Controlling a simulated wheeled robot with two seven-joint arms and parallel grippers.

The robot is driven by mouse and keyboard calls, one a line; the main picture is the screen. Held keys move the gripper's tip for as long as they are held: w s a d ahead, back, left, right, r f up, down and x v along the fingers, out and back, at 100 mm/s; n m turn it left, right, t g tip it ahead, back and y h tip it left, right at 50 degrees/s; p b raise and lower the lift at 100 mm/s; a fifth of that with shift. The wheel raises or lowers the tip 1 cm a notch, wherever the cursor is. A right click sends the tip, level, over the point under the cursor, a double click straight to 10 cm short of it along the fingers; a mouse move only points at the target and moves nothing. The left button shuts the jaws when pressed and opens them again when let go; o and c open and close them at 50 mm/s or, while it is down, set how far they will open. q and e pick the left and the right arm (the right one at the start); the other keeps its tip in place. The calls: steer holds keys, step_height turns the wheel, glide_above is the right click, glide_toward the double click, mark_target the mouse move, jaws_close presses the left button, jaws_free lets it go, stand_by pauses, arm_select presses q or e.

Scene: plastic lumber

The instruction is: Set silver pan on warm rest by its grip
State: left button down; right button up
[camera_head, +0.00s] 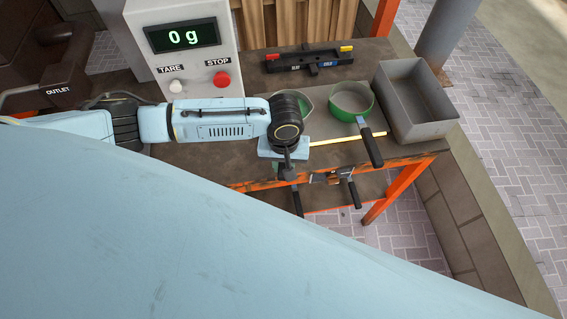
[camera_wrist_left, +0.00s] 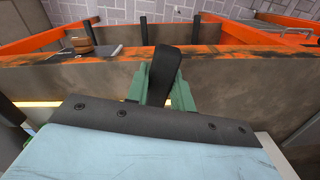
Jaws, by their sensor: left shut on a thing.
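My left gripper (camera_head: 289,170) hangs above the front edge of the bench, below its dark wrist. In the left wrist view its green fingers (camera_wrist_left: 160,85) are shut on a black handle (camera_wrist_left: 166,68). A pan (camera_head: 313,99) sits partly hidden behind my wrist, with only part of its rim and pale inside showing. The handle appears to belong to it. A second pan (camera_head: 352,97), green outside with a silvery inside, stands to its right, its black handle (camera_head: 370,146) pointing to the front. My right gripper is out of view.
A scale box (camera_head: 186,45) reading 0 g stands at the back left. A black rack (camera_head: 310,59) with red and yellow ends lies at the back. A grey metal bin (camera_head: 417,98) stands at the right. Dark-handled tools (camera_head: 352,190) show below the bench's front edge.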

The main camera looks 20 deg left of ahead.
arm_select(q)
steer(key=shift+f, duration=0.15)
steer(key=c, duration=1.1)
jaws_free()
step_height(320, 180, up, 13)
steer(key=shift+r+p, duration=0.15)
steer(key=shift+p, duration=0.45)
steer(key=shift+d, duration=0.1)
